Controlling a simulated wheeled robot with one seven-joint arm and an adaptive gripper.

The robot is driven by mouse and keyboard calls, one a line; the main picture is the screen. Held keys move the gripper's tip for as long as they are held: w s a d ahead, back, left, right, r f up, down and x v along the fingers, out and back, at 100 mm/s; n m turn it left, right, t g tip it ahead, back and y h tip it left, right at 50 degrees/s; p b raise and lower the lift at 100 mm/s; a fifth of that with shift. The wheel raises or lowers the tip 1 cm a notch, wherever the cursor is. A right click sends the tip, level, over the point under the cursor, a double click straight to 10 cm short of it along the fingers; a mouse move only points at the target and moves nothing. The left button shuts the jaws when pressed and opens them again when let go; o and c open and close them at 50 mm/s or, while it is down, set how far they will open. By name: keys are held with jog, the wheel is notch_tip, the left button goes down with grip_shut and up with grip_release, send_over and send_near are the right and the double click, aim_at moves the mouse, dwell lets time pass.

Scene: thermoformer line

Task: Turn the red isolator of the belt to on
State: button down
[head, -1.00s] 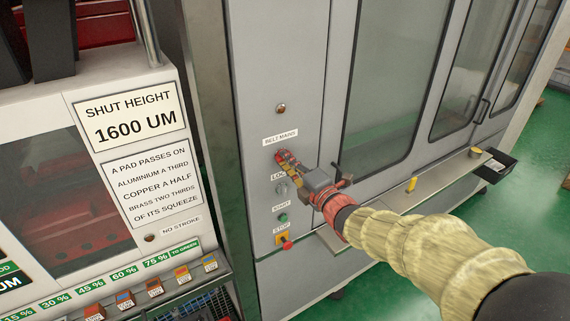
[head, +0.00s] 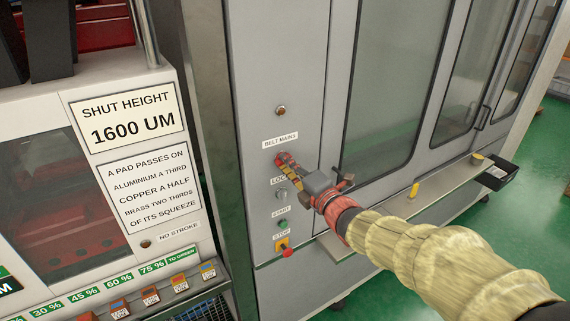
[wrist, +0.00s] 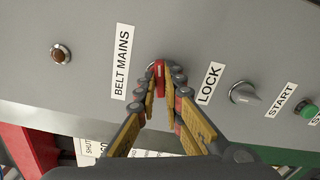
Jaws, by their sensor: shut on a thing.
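The red isolator (wrist: 159,76) sits on the grey panel under the label BELT MAINS (head: 280,140). In the wrist view it is a narrow red handle between my fingertips, roughly upright in that picture. My gripper (wrist: 160,92) is shut on it, with one finger on each side. In the head view my gripper (head: 286,165) reaches the panel from the lower right and covers most of the isolator. The isolator's position markings cannot be made out.
Below the isolator are the LOCK knob (wrist: 243,93), green START button (head: 281,223) and red STOP button (head: 287,252). A dark amber lamp (head: 280,110) is above. A ledge (head: 400,205) with a yellow piece (head: 414,190) juts out on the right. The press (head: 60,190) stands on the left.

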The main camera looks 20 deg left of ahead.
jog(key=shift+f+n+b, duration=0.3)
jog(key=shift+n+b, duration=0.9)
jog(key=shift+b, duration=1.5)
jog(key=shift+n+b, duration=1)
jog(key=shift+b, duration=1.2)
jog(key=shift+r+n+b, duration=0.1)
jog(key=shift+n+b, duration=0.4)
jog(key=shift+b, duration=0.25)
jog(key=shift+n+b, duration=0.6)
jog(key=shift+b, duration=0.6)
jog(key=shift+n+b, duration=0.8)
jog(key=shift+b, duration=0.4)
jog(key=shift+n+b, duration=1.2)
jog(key=shift+b, duration=0.65)
